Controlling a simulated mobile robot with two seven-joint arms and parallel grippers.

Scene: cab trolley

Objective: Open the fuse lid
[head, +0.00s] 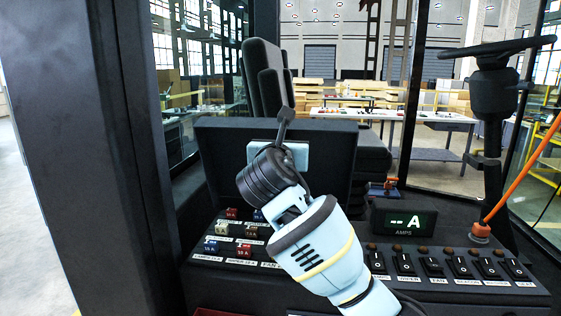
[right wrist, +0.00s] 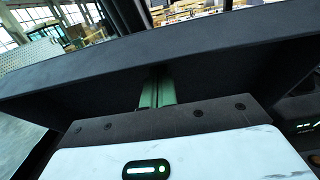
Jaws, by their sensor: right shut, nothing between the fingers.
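The fuse lid (head: 325,145) is a wide dark panel standing raised at the back of the fuse box, so the fuse bay (head: 205,246) below it is uncovered. In the right wrist view the lid (right wrist: 225,70) spans the picture as a dark slanting panel. My right gripper (right wrist: 159,80) is shut, its two greenish fingers side by side and empty. Their tips are at the lid's inner face; I cannot tell whether they touch. In the head view my right wrist hides the fingers and part of the bay. My left gripper is not in view.
Several coloured fuses (head: 244,251) sit in the bay. To the right are an amps display (head: 404,222), a row of rocker switches (head: 458,266), an orange lever (head: 481,231) and a steering wheel (head: 497,47). A thick dark pillar (head: 105,150) stands at left.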

